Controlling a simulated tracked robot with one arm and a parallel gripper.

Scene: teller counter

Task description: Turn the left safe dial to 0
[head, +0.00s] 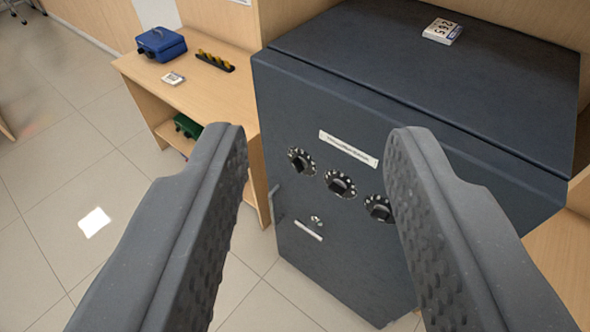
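The dark grey safe (345,245) stands right of centre, seen from above and in front. Several parts show on its front, with three black dials in a slanting row. The left dial (301,160) is nearest the safe's left edge, the middle dial (340,184) is beside it, and the right dial (378,208) is partly behind my right finger. The dial numbers are too small to read. My gripper (317,140) is open and empty, its two dark ridged fingers wide apart. The left and middle dials show between the fingers, apart from them.
A label (348,149) is above the dials; a keyhole (317,221) and handle (273,203) are below. A number block (442,31) lies on the safe. A wooden desk (215,100) at left holds a blue cash box (161,44), a white block (173,78) and a black tray (215,62). Tiled floor lies left.

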